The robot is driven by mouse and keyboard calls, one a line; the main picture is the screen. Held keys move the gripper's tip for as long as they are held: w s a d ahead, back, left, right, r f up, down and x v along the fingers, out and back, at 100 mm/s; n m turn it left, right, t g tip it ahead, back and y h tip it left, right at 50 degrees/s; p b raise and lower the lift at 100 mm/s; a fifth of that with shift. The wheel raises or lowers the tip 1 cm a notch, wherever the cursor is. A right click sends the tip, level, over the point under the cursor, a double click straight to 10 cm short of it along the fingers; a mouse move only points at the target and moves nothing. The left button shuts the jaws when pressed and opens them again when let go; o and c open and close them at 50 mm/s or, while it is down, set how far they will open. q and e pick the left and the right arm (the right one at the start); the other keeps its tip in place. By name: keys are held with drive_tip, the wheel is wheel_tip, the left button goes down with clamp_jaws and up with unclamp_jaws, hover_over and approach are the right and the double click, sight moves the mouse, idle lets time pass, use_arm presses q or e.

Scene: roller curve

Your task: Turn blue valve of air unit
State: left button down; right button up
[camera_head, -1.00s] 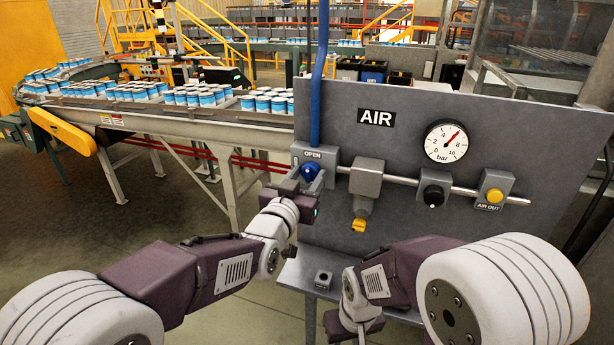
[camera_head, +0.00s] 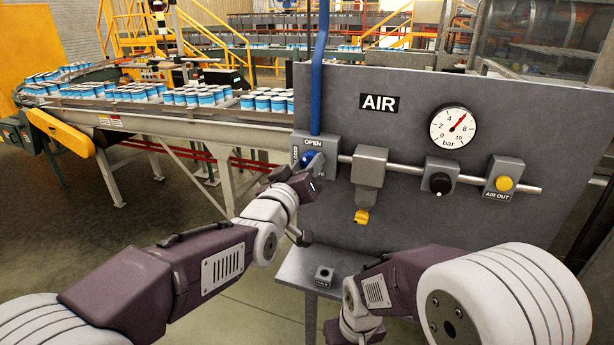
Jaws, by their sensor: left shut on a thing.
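The blue valve (camera_head: 308,159) is a knob on a grey block marked OPEN at the left end of the air unit's pipe. My left gripper (camera_head: 301,164) is at the valve and shut on it, with its wrist rolled over. The fingers partly hide the knob, so its exact angle is hard to read. The grey air unit panel (camera_head: 420,215) carries an AIR label and a gauge (camera_head: 452,127) with its needle pointing up and to the right. My right arm is folded low at the bottom, and the state of its gripper cannot be made out.
Along the pipe are a grey filter block (camera_head: 369,167) with a yellow drain, a black knob (camera_head: 440,183) and a yellow AIR OUT button (camera_head: 504,184). A blue hose (camera_head: 319,80) runs above the valve. A shelf (camera_head: 297,271) juts out below. A conveyor with cans (camera_head: 195,97) stands left.

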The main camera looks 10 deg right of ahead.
use_arm(q)
drive_tip(key=shift+f+n+b, duration=0.1)
drive_tip(key=shift+n+b, duration=4.55)
drive_tip(key=shift+n, duration=1.55)
drive_tip(key=c, duration=0.9)
unclamp_jaws()
drive_tip(key=shift+o, duration=0.2)
